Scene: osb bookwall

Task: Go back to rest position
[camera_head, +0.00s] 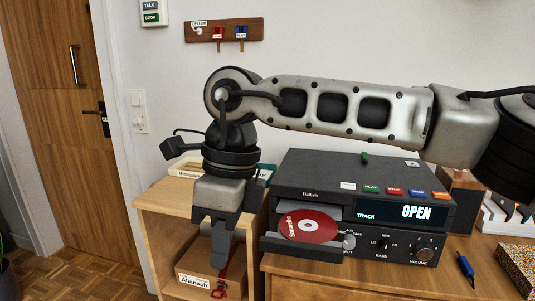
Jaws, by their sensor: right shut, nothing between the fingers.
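My right arm comes in from the right and reaches across the front of a dark disc player (330,178). My right gripper (217,258) points down to the left of the player, shut and empty. It is in front of a low wooden shelf unit (162,200) and apart from the player's tray. The player's display reads OPEN, and its disc tray (272,240) is out with a red disc (307,226) lying in it. My left gripper is not in view.
The player stands on a wooden cabinet top (400,278). A blue pen-like item (465,265) lies to its right. A box labelled Altanach (197,279) sits in the shelf unit, below the gripper. A key board (223,31) hangs on the wall; a wooden door (50,110) is at left.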

